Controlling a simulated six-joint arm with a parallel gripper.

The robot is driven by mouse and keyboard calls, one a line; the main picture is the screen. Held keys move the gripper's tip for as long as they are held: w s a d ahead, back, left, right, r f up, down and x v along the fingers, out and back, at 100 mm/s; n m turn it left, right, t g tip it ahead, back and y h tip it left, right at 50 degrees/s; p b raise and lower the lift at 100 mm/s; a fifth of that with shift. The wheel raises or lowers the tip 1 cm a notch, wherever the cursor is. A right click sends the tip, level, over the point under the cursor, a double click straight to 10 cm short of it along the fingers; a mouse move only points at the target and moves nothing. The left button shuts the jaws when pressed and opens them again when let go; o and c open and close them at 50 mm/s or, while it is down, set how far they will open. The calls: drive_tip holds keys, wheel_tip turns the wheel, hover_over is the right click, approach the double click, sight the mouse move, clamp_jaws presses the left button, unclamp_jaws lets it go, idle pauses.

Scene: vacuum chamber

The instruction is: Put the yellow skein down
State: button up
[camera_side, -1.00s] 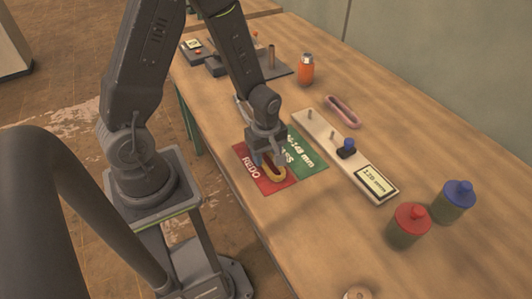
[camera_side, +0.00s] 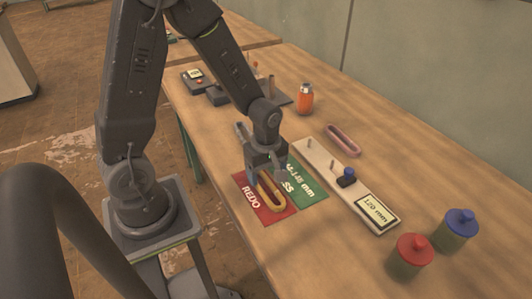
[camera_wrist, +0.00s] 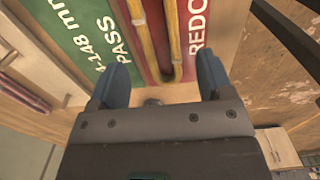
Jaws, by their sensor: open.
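The yellow skein (camera_side: 269,191), a long narrow loop, lies on the red REDO mat (camera_side: 251,198). In the wrist view the skein (camera_wrist: 175,72) lies on the red area between the PASS and REDO lettering, with its rounded end towards my gripper. My gripper (camera_side: 266,178) is just above the skein's far end in the side view. In the wrist view its two blue fingers (camera_wrist: 165,82) are wide apart, one on each side of the skein, with a gap to it. The green PASS mat (camera_side: 306,178) lies beside the red one.
A gauge board (camera_side: 325,168) with pegs, a blue knob and a display reading 120 mm stands right of the mats. A pink skein (camera_side: 343,140) lies behind it. A red-lidded jar (camera_side: 411,257), a blue-lidded jar (camera_side: 456,231) and an orange bottle (camera_side: 305,99) stand on the table.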

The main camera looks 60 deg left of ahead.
drive_tip(key=s+d+r+m+t, duration=0.2)
drive_tip(key=s+r+m, duration=0.2)
drive_tip(key=r+m, duration=0.5)
drive_tip(key=s+d+r+m+t, duration=0.3)
drive_tip(key=s+r+m, duration=0.2)
drive_tip(key=r+m, duration=0.4)
wheel_tip(320, 180, up, 4)
drive_tip(key=shift+s+r+t, duration=0.15)
drive_tip(key=shift+r+t, duration=0.1)
drive_tip(key=shift+t, duration=0.05)
idle(0.4)
